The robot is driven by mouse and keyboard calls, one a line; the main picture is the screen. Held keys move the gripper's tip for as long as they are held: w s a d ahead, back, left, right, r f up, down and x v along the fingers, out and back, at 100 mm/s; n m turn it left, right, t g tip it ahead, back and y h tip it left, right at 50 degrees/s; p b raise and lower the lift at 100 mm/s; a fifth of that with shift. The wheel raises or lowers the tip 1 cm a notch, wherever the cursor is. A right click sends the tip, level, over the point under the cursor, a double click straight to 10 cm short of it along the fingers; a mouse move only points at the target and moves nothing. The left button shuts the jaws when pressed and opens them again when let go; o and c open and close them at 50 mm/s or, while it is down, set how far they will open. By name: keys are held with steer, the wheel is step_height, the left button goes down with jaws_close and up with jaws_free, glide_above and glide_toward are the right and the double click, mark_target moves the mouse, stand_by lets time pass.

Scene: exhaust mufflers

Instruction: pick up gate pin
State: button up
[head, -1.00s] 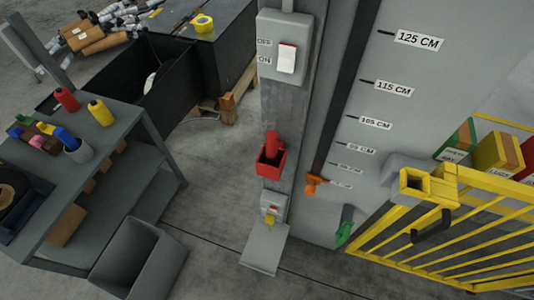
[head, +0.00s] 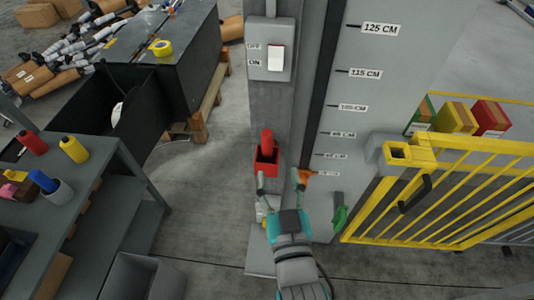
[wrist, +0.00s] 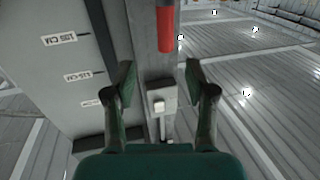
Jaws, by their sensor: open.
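A red upright pin-like piece (head: 267,138), which I take to be the gate pin, stands in a red open-topped holder (head: 266,162) on the grey post. In the wrist view a red cylinder (wrist: 165,30) shows at the top centre, beyond the fingertips; it looks like the same piece. My gripper (head: 279,184) is in front of the post, just below the holder in the picture. Its two fingers are spread with nothing between them, as the wrist view (wrist: 160,78) also shows. The pin's lower end is hidden in the holder.
The post carries a switch box (head: 271,55) above and a small box (wrist: 161,100) below. An orange piece (head: 305,176) and a green handle (head: 339,219) are to the right. A yellow gate (head: 440,190) stands further right. A grey shelf cart (head: 85,175) is at left.

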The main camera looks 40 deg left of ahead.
mark_target(268, 141)
steer(key=shift+s+a+r+x, duration=0.1)
steer(key=shift+x, duration=1.75)
steer(key=shift+s+a+r+x, duration=0.1)
steer(key=shift+x, duration=1.8)
steer(key=shift+s+a+r+x, duration=0.1)
steer(key=shift+s+x, duration=0.05)
steer(key=shift+x, duration=1.7)
jaws_close()
